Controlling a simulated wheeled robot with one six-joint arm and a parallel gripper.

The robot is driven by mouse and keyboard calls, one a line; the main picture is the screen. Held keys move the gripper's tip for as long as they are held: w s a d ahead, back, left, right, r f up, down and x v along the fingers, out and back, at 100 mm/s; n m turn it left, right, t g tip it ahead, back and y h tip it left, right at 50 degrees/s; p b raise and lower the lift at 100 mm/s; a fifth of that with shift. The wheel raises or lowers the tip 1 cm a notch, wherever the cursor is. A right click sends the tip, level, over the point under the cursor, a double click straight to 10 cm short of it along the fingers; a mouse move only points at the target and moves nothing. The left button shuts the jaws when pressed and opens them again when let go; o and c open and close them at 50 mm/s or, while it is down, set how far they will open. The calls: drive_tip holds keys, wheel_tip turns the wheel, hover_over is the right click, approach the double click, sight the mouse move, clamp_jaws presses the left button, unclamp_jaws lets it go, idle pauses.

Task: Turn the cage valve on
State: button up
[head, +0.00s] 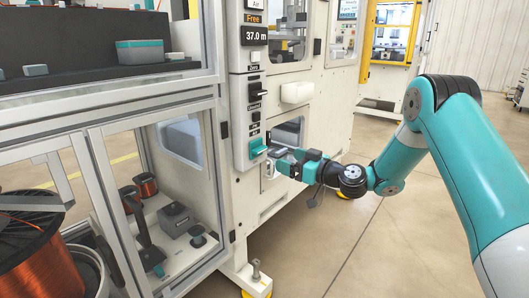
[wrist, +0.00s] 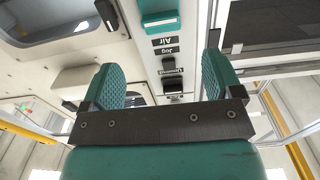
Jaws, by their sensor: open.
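No label reading "cage valve" is legible. A teal handle (head: 258,147) sits low on the white control panel, under a column of dark switches. In the wrist view a teal handle (wrist: 160,20) shows at the top centre, beside an upside-down "Air" label. My gripper (head: 284,159) is just right of the handle in the head view and appears apart from it. In the wrist view my gripper (wrist: 160,70) is open, with its two teal textured fingers spread and nothing between them. Whether the handle is on or off cannot be told.
Dark switches (wrist: 173,85) labelled "Jog" and another word share the panel. A white box-shaped cover (head: 296,92) juts out right of the panel. A glazed cabinet with a copper wire spool (head: 30,255) stands at left. The floor (head: 370,240) at right is open.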

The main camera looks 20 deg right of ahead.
sight(263, 150)
drive_tip(key=x, duration=1)
drive_tip(key=shift+b, duration=0.4)
drive_tip(key=shift+c, duration=0.4)
drive_tip(key=c, duration=0.8)
drive_tip(key=shift+c, duration=0.2)
